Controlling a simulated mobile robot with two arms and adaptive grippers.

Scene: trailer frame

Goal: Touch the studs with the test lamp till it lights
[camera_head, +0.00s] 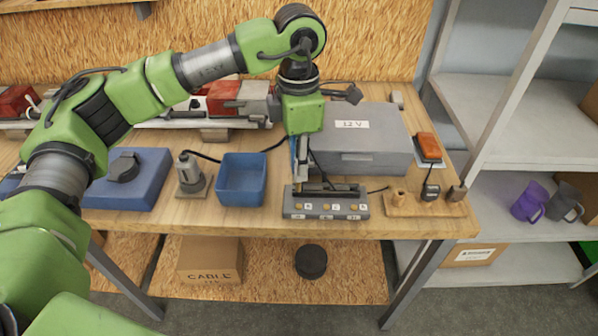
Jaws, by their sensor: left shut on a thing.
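A dark grey block with several brass studs (326,204) lies near the bench's front edge, with small marked labels along its front face. My left gripper (301,172) points down just above the left end of this block. It is shut on a slim upright tool, apparently the test lamp, mostly hidden by the gripper. I cannot tell whether its tip touches a stud or whether it is lit. Dark cables run close behind it. My right gripper is not in view.
A grey case marked 12 V (375,140) stands just behind the block. A blue bin (242,180) is to its left, and a wooden holder (424,205) to its right. An orange lamp (429,147) sits at the right edge. Shelves (520,150) stand beyond.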

